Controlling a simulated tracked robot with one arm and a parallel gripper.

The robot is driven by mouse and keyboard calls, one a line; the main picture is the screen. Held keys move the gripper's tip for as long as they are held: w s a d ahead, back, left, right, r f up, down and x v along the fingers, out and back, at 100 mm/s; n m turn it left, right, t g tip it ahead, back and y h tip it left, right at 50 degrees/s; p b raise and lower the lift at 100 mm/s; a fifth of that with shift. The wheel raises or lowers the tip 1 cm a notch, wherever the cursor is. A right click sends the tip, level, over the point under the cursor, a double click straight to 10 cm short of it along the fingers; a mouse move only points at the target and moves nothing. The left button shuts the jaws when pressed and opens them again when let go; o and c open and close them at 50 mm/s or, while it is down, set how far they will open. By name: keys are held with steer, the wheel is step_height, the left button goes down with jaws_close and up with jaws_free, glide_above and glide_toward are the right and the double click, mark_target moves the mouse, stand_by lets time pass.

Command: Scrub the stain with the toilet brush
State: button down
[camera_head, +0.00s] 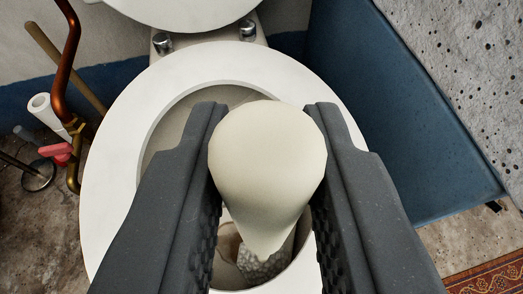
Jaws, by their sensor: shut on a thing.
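My gripper (267,128) is shut on the cream, bulb-shaped handle end of the toilet brush (267,165), with one dark grey finger on each side. The handle narrows downward, away from the camera, over the toilet bowl. Below it, a pale bristly part (266,264) shows inside the bowl, partly hidden by the handle and fingers. The white toilet seat (115,170) lies around the bowl opening. A brownish patch (226,241) shows inside the bowl left of the bristles; I cannot tell whether it is the stain or whether the bristles touch it.
The raised lid (180,8) and two metal hinges are at the back. A copper pipe (66,60), a wooden stick (62,62), a white roll (42,107) and a red valve handle (56,150) stand left. A blue panel (365,110) is close on the right, with a patterned rug (488,281) lower right.

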steer(key=shift+w+a+r+p, duration=0.1)
steer(key=shift+w+a+p, duration=0.1)
steer(key=shift+w+p, duration=0.65)
steer(key=shift+w+a+p, duration=0.15)
steer(key=shift+w+p, duration=0.6)
steer(key=shift+w, duration=0.1)
steer(key=shift+w+a+p, duration=0.15)
steer(key=shift+w+p, duration=0.6)
steer(key=shift+w, duration=0.1)
steer(key=shift+a, duration=0.15)
steer(key=shift+s+a+p, duration=0.25)
steer(key=shift+a+p, duration=0.85)
steer(key=shift+p, duration=0.45)
steer(key=shift+s, duration=0.15)
steer(key=shift+s+d+p, duration=0.2)
steer(key=shift+s+p, duration=0.15)
steer(key=shift+s, duration=2.05)
